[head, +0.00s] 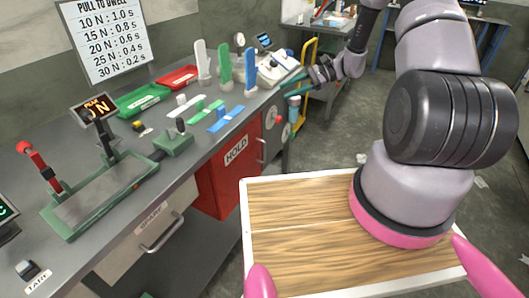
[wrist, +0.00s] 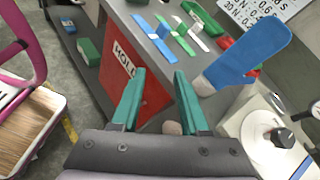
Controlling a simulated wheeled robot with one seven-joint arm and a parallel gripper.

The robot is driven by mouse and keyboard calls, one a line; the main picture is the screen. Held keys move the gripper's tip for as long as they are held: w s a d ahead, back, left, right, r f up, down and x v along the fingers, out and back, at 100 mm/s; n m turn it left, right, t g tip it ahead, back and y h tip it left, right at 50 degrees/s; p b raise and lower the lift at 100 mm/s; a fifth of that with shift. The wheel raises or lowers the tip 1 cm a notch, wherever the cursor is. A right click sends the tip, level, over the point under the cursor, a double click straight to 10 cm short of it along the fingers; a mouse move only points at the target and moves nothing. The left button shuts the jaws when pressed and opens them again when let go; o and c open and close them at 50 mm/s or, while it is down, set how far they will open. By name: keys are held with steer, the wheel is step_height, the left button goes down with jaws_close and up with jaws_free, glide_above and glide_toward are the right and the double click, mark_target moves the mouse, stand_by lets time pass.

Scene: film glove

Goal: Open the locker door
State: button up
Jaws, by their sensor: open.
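The red locker front (head: 228,180) marked HOLD sits under the workbench, to the left of my gripper. Its red face (wrist: 148,92) also shows in the wrist view, partly hidden behind my left finger. A grey upright handle (head: 262,150) shows near the right end of the red unit. The door looks shut. My gripper (head: 291,86) has teal fingers and is beside the bench's far right end, above the level of the locker. In the wrist view my gripper (wrist: 158,77) has its fingers spread with nothing between them.
The grey workbench (head: 75,235) carries green and red trays, upright paddles and a green press. A blue paddle (wrist: 250,52) stands close to my right finger. A yellow frame (head: 306,60) stands behind my gripper. Open floor (head: 345,130) lies to the right.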

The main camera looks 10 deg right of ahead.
steer(key=s+f+m+t+y, duration=0.3)
steer(key=f+m+t, duration=0.6)
steer(key=f, duration=2)
steer(key=shift+m+g, duration=0.3)
steer(key=shift+m, duration=0.2)
steer(key=x, duration=0.9)
steer(key=shift+w+a, duration=0.3)
jaws_close()
